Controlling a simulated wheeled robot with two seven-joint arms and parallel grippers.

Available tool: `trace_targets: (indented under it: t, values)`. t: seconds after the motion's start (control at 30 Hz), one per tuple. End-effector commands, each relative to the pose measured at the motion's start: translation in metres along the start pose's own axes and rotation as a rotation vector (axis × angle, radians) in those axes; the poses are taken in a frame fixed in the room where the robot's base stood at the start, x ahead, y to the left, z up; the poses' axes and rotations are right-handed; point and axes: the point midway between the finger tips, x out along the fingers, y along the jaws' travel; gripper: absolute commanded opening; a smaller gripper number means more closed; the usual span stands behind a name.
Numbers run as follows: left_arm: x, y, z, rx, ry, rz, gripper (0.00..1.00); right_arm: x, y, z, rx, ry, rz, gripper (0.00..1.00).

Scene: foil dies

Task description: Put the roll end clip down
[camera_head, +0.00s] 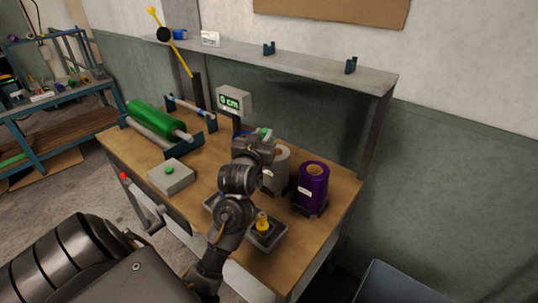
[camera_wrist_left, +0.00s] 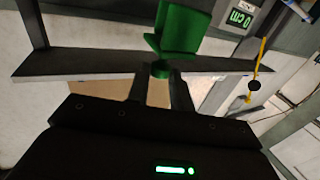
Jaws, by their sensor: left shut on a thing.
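My left gripper (camera_head: 262,138) is above the workbench, in front of the grey-white roll and to the left of the purple roll. It is shut on a green clip, the roll end clip (camera_head: 267,132), of which only a small part shows in the head view. In the left wrist view the green clip (camera_wrist_left: 180,32) stands out past the fingertips (camera_wrist_left: 160,78), its narrow stem between them. The clip is held in the air and touches no surface that I can see. My right gripper is not in view.
The wooden workbench (camera_head: 325,222) bears a green roll (camera_head: 155,118) on a stand, a grey box with a green button (camera_head: 172,176), a display (camera_head: 234,100), a grey-white roll (camera_head: 279,165) and a purple roll (camera_head: 311,187). A tray (camera_head: 275,239) holds a yellow piece (camera_head: 262,222). A shelf (camera_head: 320,68) runs behind.

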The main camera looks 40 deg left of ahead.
Motion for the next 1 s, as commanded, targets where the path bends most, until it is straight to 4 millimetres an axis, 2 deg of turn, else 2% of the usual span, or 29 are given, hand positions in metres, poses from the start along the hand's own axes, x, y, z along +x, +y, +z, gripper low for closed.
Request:
trace_targets:
  t: [0.1, 0.3, 0.57, 0.8, 1.0]
  values:
    - [0.021, 0.001, 0.023, 0.004, -0.006, 0.000, 0.00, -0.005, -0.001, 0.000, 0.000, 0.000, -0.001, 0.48]
    - [0.043, 0.004, 0.048, 0.000, -0.001, 0.000, 0.00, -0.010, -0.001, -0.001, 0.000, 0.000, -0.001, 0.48]
    - [0.049, 0.005, 0.056, -0.001, 0.000, 0.001, 0.00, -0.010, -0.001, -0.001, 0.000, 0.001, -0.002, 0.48]
    - [0.052, 0.005, 0.084, 0.000, -0.003, 0.001, 0.00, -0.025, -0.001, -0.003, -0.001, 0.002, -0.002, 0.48]
    - [0.052, 0.005, 0.091, -0.001, 0.002, 0.001, 0.00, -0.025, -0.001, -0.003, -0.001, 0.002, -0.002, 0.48]
